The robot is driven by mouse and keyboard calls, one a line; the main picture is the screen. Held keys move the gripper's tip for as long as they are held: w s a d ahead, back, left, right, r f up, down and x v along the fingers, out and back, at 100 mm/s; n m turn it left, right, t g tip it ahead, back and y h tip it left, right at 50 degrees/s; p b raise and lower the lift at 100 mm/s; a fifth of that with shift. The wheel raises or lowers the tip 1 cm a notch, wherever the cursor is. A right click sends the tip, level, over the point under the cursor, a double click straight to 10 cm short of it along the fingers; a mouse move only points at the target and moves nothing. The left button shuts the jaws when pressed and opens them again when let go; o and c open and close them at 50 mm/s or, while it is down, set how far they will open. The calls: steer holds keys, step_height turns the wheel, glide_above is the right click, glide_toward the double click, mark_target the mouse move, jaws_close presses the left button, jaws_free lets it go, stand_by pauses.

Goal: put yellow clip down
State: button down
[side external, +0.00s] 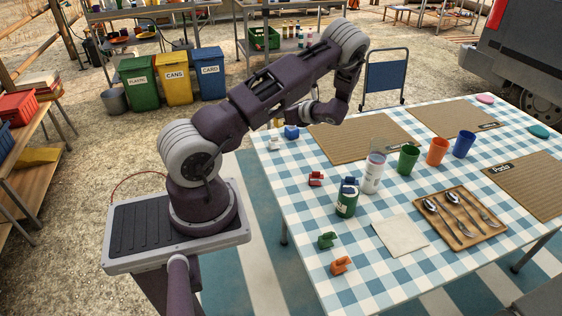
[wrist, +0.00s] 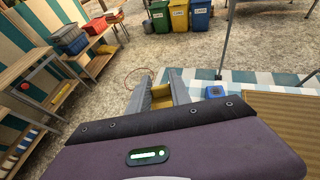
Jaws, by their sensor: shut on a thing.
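My gripper (wrist: 161,88) is shut on the yellow clip (wrist: 160,98), which shows between the two fingers in the wrist view. I cannot tell whether the clip touches the table. A blue clip (side external: 291,132) lies close by on the cloth; it also shows right of the fingers in the wrist view (wrist: 215,91).
A pale clip (side external: 275,143), red clip (side external: 316,178), green clip (side external: 327,240) and orange clip (side external: 340,265) line the table's left side. A green can (side external: 347,203) and a clear cup stack (side external: 373,173) stand inward. A brown mat (side external: 350,140) lies right of my gripper.

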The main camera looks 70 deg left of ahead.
step_height(320, 180, down, 15)
steer(key=shift+w+d, duration=0.1)
steer(key=shift+d, duration=0.05)
steer(key=shift+f, duration=0.1)
steer(key=c, duration=1.2)
jaws_free()
